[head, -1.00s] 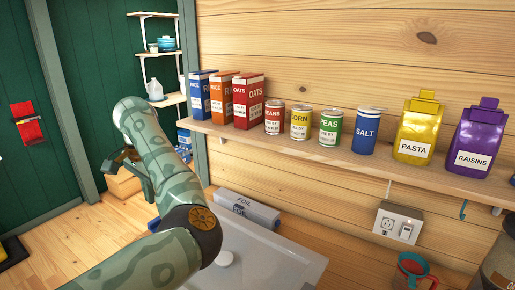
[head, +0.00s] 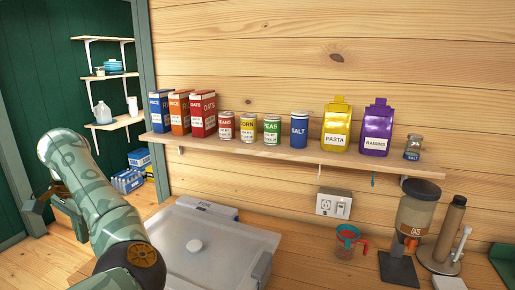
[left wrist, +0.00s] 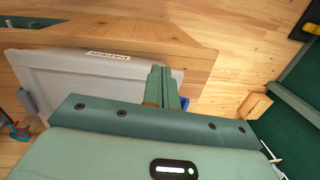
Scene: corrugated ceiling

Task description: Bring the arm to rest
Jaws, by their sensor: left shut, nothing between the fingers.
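My left arm (head: 100,205), patterned in green, rises from the bottom of the head view and bends at its upper left. The left gripper (left wrist: 162,75) shows in the left wrist view with its two green fingers together and nothing between them. In the head view it is partly hidden behind the arm, at the left, over the wooden floor and clear of the shelf. My right gripper is in neither view.
A wall shelf (head: 290,153) holds boxes, cans and bags. Below it, a pale lidded bin (head: 225,255) stands near the arm. A red-and-teal cup (head: 347,240) and a dispenser (head: 412,225) stand on the counter at right. Floor (head: 40,260) at left looks clear.

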